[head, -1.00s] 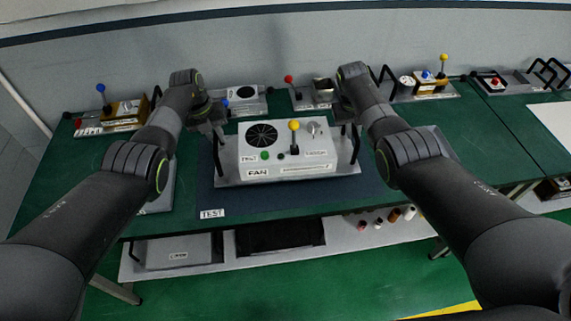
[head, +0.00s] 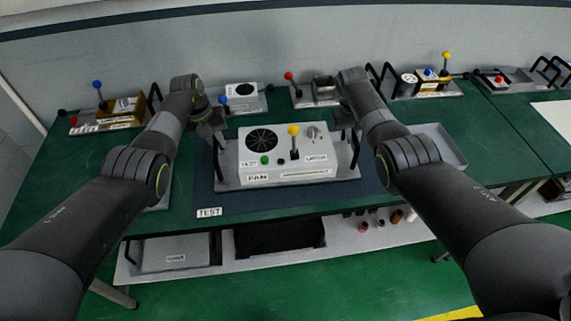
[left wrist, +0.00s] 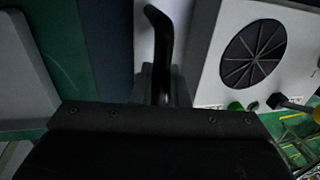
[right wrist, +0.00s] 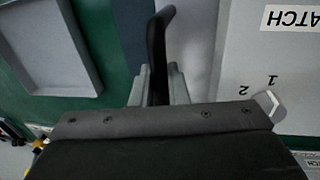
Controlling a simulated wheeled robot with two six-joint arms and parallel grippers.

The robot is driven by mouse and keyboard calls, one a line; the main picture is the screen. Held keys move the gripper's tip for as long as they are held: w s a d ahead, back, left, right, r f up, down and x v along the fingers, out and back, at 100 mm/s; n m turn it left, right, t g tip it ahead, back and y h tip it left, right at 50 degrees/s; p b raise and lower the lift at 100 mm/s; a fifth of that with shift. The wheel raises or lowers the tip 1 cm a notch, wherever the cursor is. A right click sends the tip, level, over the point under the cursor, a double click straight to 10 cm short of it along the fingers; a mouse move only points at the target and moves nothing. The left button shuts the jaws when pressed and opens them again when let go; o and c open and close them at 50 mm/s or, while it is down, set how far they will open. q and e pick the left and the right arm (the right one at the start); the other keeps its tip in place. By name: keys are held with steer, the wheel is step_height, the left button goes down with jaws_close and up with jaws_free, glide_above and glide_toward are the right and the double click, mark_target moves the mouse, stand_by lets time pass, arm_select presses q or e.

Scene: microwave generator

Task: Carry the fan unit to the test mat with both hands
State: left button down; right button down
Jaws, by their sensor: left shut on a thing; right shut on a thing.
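The fan unit (head: 310,165) is a pale box with a round black fan grille, a yellow-topped lever and a green button, on a grey base plate with a black handle at each end. It is level and over the dark blue test mat (head: 205,190), which has a TEST label at its front left. I cannot tell whether its base touches the mat. My left gripper (head: 216,136) is shut on the left handle (left wrist: 163,45). My right gripper (head: 347,130) is shut on the right handle (right wrist: 157,45). The fingertips are mostly hidden in the head view.
An empty grey tray (head: 440,147) lies right of the mat; another grey tray is partly hidden behind my left arm. Several other units stand along the back, including a small fan-grille unit (head: 242,96) and a yellow-knobbed one (head: 430,88). A shelf (head: 290,252) runs below the table.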

arm_select(q)
steer(key=shift+w+f+b, duration=0.1)
steer(key=shift+f+b, duration=0.25)
steer(key=shift+f, duration=0.05)
arm_select(e)
steer(key=shift+w+f, duration=0.1)
steer(key=shift+f, duration=0.25)
arm_select(q)
steer(key=c, duration=1.8)
jaws_free()
arm_select(e)
steer(key=c, duration=1.8)
jaws_free()
steer(key=shift+f, duration=0.1)
arm_select(q)
steer(key=o, duration=0.4)
arm_select(e)
steer(key=o, duration=0.4)
arm_select(q)
steer(key=shift+s, duration=0.2)
arm_select(e)
steer(key=shift+s, duration=0.2)
arm_select(q)
steer(key=shift+w+r, duration=0.1)
steer(key=shift+r, duration=0.05)
